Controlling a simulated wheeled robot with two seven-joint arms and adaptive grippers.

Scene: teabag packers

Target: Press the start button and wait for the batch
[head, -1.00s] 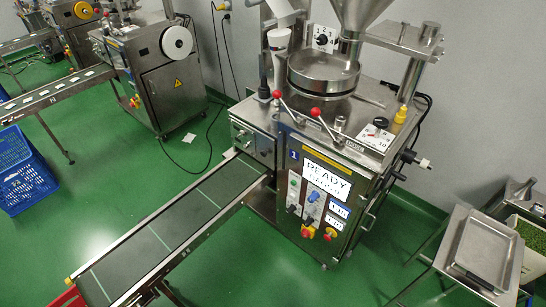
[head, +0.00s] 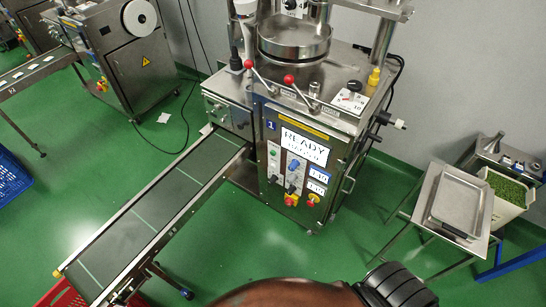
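The packing machine (head: 300,120), marked 1, stands at the middle of the head view. Its display (head: 303,146) reads READY, with a smaller second line I cannot read. Two small blue-and-white readouts sit at the panel's right. Part of an arm of mine shows at the bottom edge, well short of the panel. Neither gripper is in view.
An empty-looking conveyor (head: 150,215) runs from the machine to the lower left, over a red crate (head: 66,298). A metal tray (head: 461,196) on a stand and a bin of green material (head: 508,190) are at right. Green floor is clear before the panel.

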